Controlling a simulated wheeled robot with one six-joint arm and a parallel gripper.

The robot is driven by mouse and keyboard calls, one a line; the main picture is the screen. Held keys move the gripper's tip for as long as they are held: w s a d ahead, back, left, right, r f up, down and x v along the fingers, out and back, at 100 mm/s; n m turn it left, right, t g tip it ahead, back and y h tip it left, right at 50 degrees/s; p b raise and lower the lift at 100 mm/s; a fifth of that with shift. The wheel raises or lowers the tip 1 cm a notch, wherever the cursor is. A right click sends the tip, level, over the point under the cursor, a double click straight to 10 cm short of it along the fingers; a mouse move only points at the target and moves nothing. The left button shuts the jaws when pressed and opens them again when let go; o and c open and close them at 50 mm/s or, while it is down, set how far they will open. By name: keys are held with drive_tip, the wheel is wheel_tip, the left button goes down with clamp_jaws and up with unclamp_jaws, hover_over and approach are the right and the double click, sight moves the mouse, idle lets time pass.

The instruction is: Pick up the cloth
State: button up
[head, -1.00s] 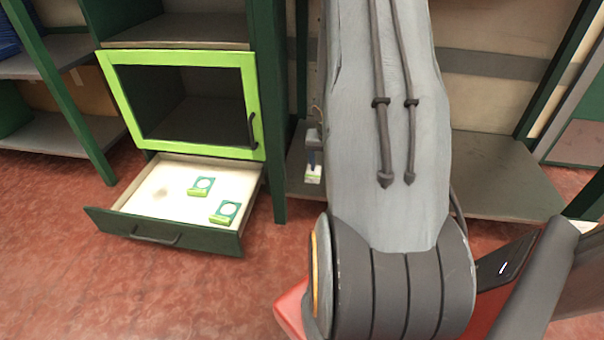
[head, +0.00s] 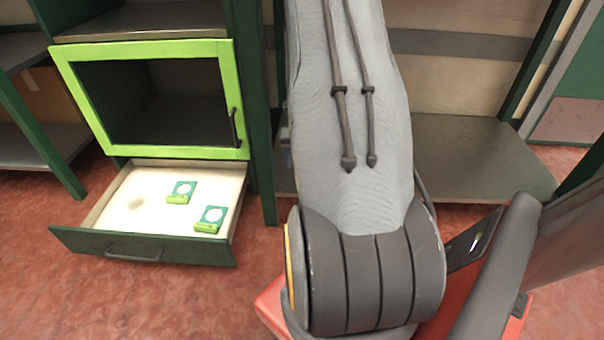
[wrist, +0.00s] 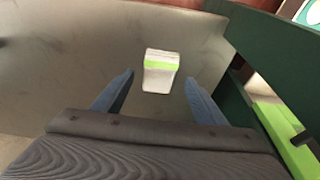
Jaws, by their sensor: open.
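A small white piece with a bright green band (wrist: 160,73), which looks like the cloth, lies on a grey shelf board in the wrist view. I cannot make out its folds or texture. My gripper (wrist: 160,77) is open, with one blue finger on each side of the piece. The fingers look apart from it, and nothing is held. In the head view my own arm hides the piece and nearly all of the gripper.
A dark green post (wrist: 262,85) stands close to the gripper's right. In the head view, an open drawer (head: 140,247) holds two green-and-white items (head: 181,192) below a lime-framed door (head: 240,100). The grey shelf (head: 480,160) is clear at right.

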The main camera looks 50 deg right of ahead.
drive_tip(key=shift+b+x, duration=0.45)
drive_tip(key=shift+x, duration=0.7)
drive_tip(key=c, duration=1.1)
drive_tip(key=shift+r, duration=0.25)
drive_tip(key=shift+c, duration=0.2)
